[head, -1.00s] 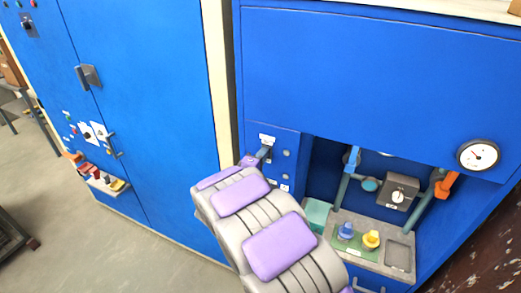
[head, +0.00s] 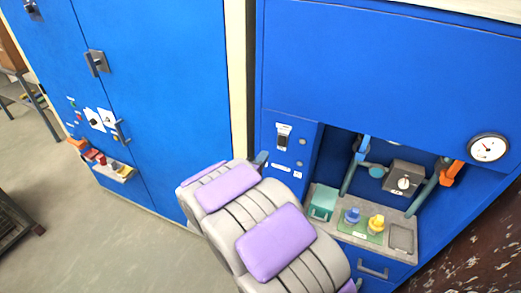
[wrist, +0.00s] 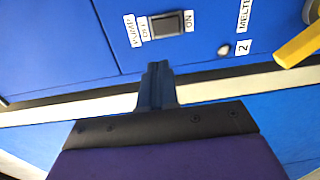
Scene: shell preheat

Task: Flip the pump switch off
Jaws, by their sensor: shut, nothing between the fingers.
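The pump switch (head: 283,138) is a dark rocker on the blue side panel, under a white label. In the wrist view the switch (wrist: 166,25) lies between an OFF label and an ON label, with PUMP written beside OFF. I cannot tell which side is pressed in. My gripper (wrist: 157,72) is shut and empty, its tips apart from the switch. In the head view my gripper (head: 261,159) shows as a small dark tip at the end of my arm, below and left of the switch.
An orange-handled pipe lever (head: 450,174) and a gauge (head: 488,148) are farther right. A yellow piece (wrist: 298,46) is right of my gripper.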

